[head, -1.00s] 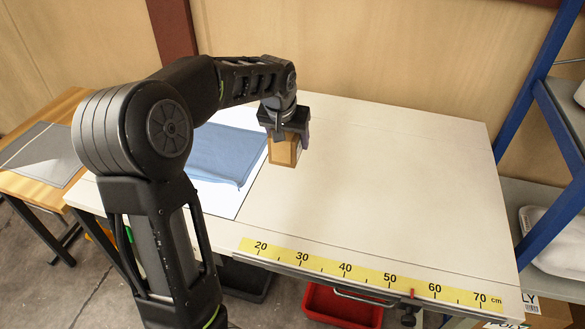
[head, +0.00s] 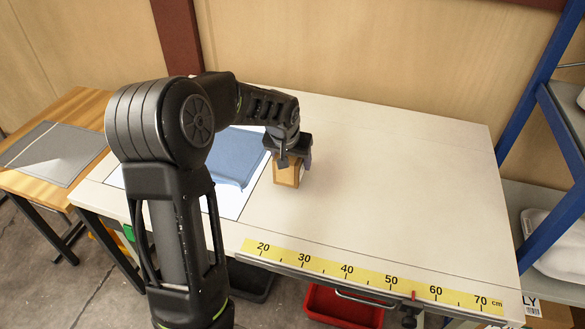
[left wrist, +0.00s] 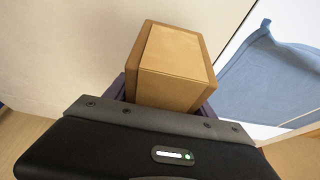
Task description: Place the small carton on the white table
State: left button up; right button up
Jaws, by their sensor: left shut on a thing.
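The small carton (head: 287,174) is a brown box held upright at the white table (head: 400,185), just right of the white sheet. My left gripper (head: 288,155) is shut on its upper part from above. In the left wrist view the carton (left wrist: 172,65) sits between the fingers, with its near end hidden by the gripper body. I cannot tell whether the carton's bottom touches the table. My right gripper is not in view.
A blue cloth (head: 233,156) lies on a white sheet to the left of the carton. A yellow ruler strip (head: 370,276) runs along the table's front edge. The table's right side is clear. A blue-framed shelf (head: 540,130) stands at the right.

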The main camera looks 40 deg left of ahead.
aim_at(292, 159)
pick_arm(q)
jog(key=shift+f, duration=1.6)
jog(key=shift+f, duration=0.15)
jog(key=o, duration=1.6)
jog(key=shift+c, duration=0.2)
jog(key=shift+r, duration=0.25)
jog(key=v, duration=1.2)
jog(key=shift+b, duration=0.35)
jog(key=shift+f, duration=0.1)
